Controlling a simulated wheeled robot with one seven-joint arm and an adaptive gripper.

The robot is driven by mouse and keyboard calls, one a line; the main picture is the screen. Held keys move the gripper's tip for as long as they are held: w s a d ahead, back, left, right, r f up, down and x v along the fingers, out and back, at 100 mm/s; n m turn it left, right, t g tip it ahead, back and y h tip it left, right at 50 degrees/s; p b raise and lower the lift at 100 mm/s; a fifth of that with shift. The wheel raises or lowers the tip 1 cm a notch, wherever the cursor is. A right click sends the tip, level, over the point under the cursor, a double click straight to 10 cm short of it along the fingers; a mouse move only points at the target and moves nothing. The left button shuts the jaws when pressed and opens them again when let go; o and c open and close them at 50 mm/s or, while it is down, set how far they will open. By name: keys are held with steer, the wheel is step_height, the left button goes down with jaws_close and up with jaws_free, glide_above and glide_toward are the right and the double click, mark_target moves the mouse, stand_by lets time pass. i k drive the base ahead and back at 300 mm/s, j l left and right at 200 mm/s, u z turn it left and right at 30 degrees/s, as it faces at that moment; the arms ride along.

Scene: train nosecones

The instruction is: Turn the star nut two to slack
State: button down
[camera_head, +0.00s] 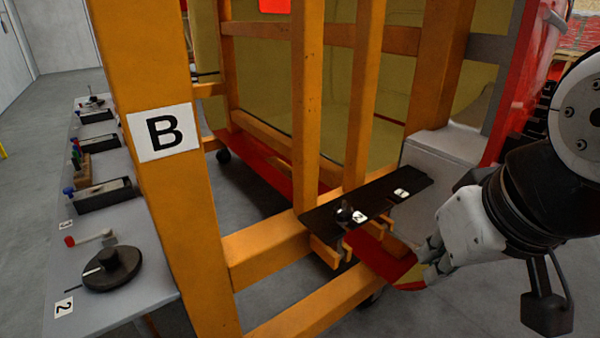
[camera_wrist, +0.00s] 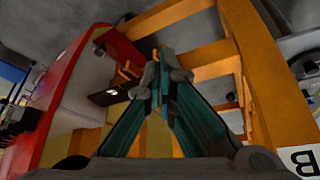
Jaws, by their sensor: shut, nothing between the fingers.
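A dark star-shaped knob (camera_head: 344,212) stands on a black plate (camera_head: 378,200) fixed to the orange frame. A white label (camera_head: 360,217) lies beside it and a second white label (camera_head: 401,194) lies farther right; their numbers are too small to read. In the wrist view the black plate (camera_wrist: 100,99) shows left of my fingers, and I cannot make out the knob there. My gripper (camera_head: 425,262) is right of and below the plate, apart from it. In the wrist view the teal fingers (camera_wrist: 161,58) come together at their tips with nothing held.
Orange frame B (camera_head: 172,180) has upright posts close to the plate. A grey bench (camera_head: 150,292) at left bears several fixtures, including a dark round disc (camera_head: 112,268) by a label "2" (camera_head: 64,306). A red panel (camera_head: 512,80) stands at right. Floor is clear between bench and frame.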

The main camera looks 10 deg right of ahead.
mark_target(343, 216)
steer(key=l+u, duration=0.9)
steer(key=j, duration=0.1)
